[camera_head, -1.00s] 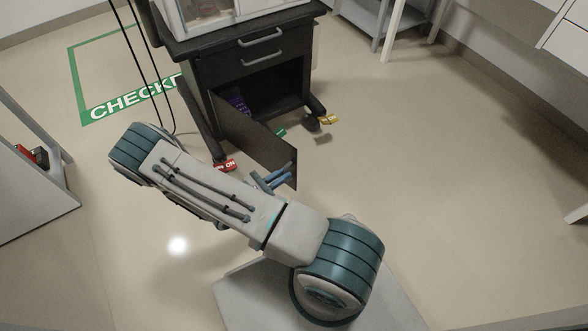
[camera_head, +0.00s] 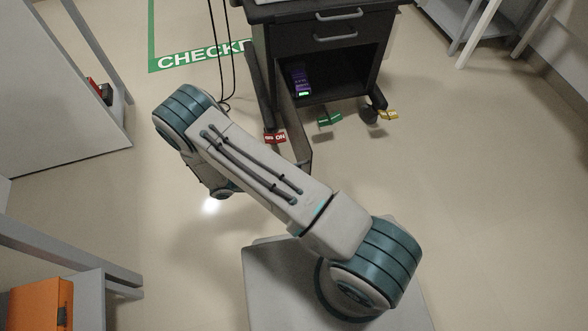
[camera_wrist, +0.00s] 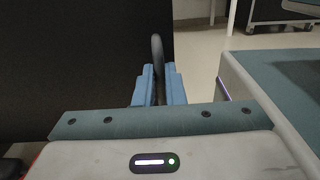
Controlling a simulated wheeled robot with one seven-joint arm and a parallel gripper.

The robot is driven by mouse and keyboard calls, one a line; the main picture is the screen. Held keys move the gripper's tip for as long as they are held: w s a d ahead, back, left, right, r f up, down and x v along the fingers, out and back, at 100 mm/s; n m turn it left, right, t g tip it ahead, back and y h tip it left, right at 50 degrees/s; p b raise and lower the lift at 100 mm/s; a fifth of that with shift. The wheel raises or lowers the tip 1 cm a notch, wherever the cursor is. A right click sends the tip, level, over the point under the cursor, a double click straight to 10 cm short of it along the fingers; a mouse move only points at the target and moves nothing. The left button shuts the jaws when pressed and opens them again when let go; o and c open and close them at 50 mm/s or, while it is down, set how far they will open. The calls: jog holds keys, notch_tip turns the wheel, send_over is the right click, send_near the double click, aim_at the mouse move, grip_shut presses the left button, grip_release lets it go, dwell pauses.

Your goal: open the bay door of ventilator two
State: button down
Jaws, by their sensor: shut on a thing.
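The dark cart (camera_head: 322,44) stands at the top centre of the head view, with two drawer handles above an open bay. Its bay door (camera_head: 303,146) is swung well out from the opening and shows nearly edge-on. A purple unit (camera_head: 299,79) with a green light is visible inside the bay. In the wrist view the door is a broad dark panel (camera_wrist: 75,60) at left, with a grey handle (camera_wrist: 157,50) at its edge. My gripper (camera_wrist: 159,90) is shut on the handle. In the head view my arm hides the gripper. No ventilator number is readable.
Red (camera_head: 275,137), green (camera_head: 329,119) and yellow (camera_head: 388,115) tags are low around the cart. Cables (camera_head: 222,60) hang at its left. A grey table (camera_head: 75,265) with an orange box (camera_head: 40,305) is at lower left. Floor to the right is clear.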

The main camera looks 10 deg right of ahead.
jog(key=shift+w, duration=0.15)
jog(key=c, duration=1.5)
grip_release()
jog(key=a, duration=0.4)
jog(key=a+p, duration=0.1)
jog(key=a, duration=0.4)
jog(key=a+p, duration=0.1)
jog(key=a, duration=0.3)
jog(key=shift+s+a, duration=0.35)
jog(key=shift+a, duration=0.05)
